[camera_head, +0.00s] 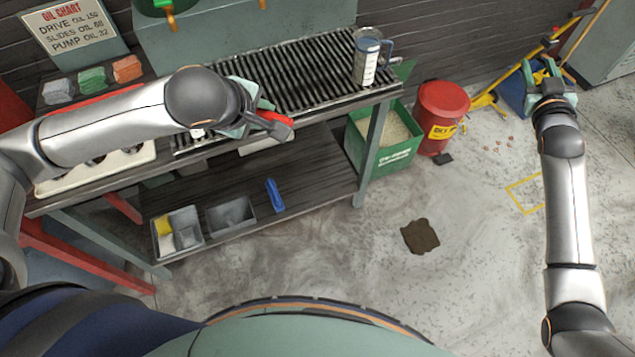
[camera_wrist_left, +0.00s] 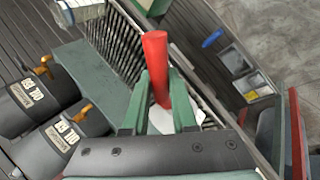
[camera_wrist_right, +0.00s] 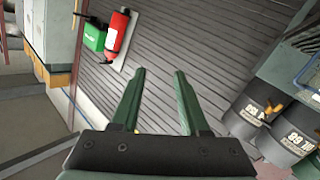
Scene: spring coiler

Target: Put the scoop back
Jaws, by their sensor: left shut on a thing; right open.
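My left gripper (camera_head: 262,112) is above the slatted bench top, shut on the red handle of the scoop (camera_head: 276,117). In the left wrist view the red handle of the scoop (camera_wrist_left: 155,55) stands between the fingertips of the left gripper (camera_wrist_left: 157,78), with a pale part below it, partly hidden by the gripper. The green bin (camera_head: 391,157) of pale granules stands on the floor at the bench's right end, apart from the scoop. My right gripper (camera_head: 549,74) is far right; its spread fingers (camera_wrist_right: 159,72) are empty.
A jug (camera_head: 366,62) stands on the bench's right end. A red can (camera_head: 442,112) stands right of the green bin. A brown patch (camera_head: 420,236) lies on open floor. Grey trays (camera_head: 232,215) and a blue object (camera_head: 274,195) rest on the lower shelf.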

